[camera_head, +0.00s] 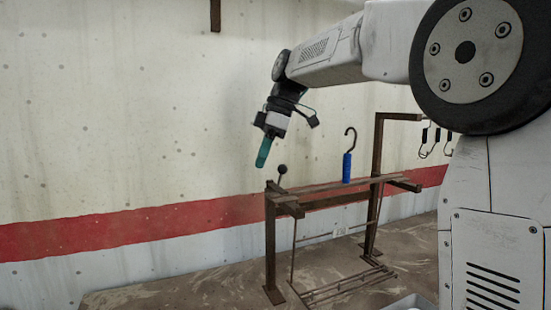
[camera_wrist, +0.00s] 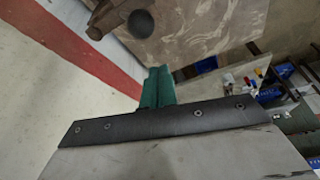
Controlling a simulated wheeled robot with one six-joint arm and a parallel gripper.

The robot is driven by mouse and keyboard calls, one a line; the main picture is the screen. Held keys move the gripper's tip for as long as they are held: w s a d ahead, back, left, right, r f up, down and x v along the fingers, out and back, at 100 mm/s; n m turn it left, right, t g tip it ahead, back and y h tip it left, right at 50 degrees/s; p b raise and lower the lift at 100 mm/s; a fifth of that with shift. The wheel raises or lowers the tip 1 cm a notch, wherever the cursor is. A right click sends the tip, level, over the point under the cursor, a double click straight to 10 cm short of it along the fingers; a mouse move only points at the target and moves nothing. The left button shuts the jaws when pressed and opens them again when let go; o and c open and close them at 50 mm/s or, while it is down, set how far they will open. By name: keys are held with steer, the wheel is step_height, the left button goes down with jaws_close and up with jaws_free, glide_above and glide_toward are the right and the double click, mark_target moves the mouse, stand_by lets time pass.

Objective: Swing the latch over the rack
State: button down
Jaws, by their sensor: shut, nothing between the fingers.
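The rack (camera_head: 270,240) is a rusty brown steel frame with two uprights and a top rail. The latch (camera_head: 282,170) is a short lever with a dark ball knob, standing up at the left end of the rail. Its ball also shows at the top of the wrist view (camera_wrist: 141,23). A hook with a blue handle (camera_head: 347,167) stands upright at the rail, right of the latch. My gripper (camera_head: 261,164) has green fingers, shut and empty. It points down, above and slightly left of the knob, apart from it. The fingers also show in the wrist view (camera_wrist: 158,80).
A pale wall (camera_head: 100,130) with a red stripe stands behind. Several dark hooks (camera_head: 424,140) hang from the taller arm at right. The brown mottled surface (camera_head: 190,288) lies under the rack. A pale tray (camera_head: 410,302) shows at the bottom edge. Room left of the rack is free.

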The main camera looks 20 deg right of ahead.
steer(key=w+v, duration=0.1)
steer(key=v, duration=0.9)
steer(key=shift+s, duration=0.25)
steer(key=shift+s+a, duration=0.1)
steer(key=shift+a, duration=0.05)
steer(key=s+f+m+h, duration=0.2)
steer(key=s+f+m, duration=0.5)
steer(key=s+f, duration=0.7)
steer(key=s+a+f+m+h, duration=0.1)
steer(key=s+f+m, duration=0.6)
steer(key=s+f, duration=0.8)
steer(key=s, duration=0.3)
steer(key=shift+s+m+h, duration=0.35)
steer(key=shift+m+h, duration=0.05)
